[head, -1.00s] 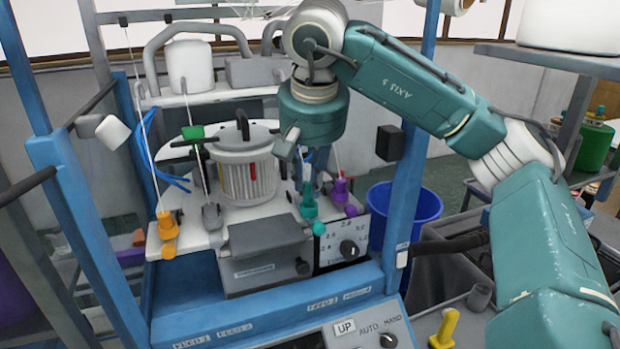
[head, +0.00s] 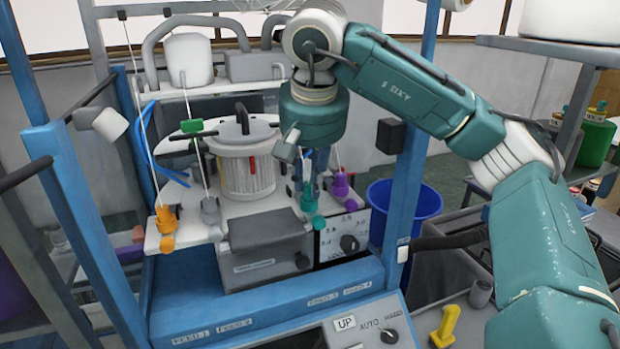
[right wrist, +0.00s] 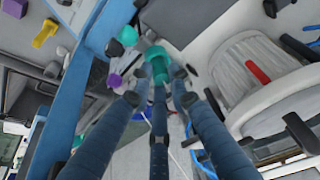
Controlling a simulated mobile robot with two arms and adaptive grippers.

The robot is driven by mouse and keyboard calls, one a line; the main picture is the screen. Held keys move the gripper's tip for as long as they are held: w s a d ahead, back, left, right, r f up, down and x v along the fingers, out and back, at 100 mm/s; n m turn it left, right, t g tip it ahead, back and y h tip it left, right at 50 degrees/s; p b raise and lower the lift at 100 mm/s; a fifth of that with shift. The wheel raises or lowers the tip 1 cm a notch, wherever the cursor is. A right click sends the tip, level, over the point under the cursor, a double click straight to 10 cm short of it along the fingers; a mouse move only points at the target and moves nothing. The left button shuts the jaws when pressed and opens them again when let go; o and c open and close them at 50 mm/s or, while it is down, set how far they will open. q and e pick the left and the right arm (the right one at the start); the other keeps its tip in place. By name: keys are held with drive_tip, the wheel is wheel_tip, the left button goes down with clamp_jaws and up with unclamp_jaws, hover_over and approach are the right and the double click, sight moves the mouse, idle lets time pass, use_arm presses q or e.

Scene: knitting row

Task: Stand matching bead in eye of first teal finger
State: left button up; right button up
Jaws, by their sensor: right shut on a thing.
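A teal finger (head: 308,199) stands at the front right of the white ring plate (head: 160,232), with a teal ball-shaped bead (head: 318,222) at its lower end. My right gripper (head: 312,180) reaches down from above and is shut on a teal piece, which looks like this finger. In the right wrist view, my dark fingers (right wrist: 158,92) surround the teal finger (right wrist: 158,64), and the teal bead (right wrist: 128,35) shows beyond them. The finger's eye is hidden or too small to tell. My left gripper is not in view.
A purple finger (head: 341,184) stands close to the right of the teal one. Grey (head: 210,212) and orange (head: 165,218) fingers stand at left. A grey box (head: 265,245) and dial panel (head: 342,238) lie in front. Blue posts (head: 408,160) flank the machine.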

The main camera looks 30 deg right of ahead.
drive_tip(key=shift+f, duration=0.4)
idle(0.3)
drive_tip(key=o, duration=0.8)
drive_tip(key=shift+v, duration=3.75)
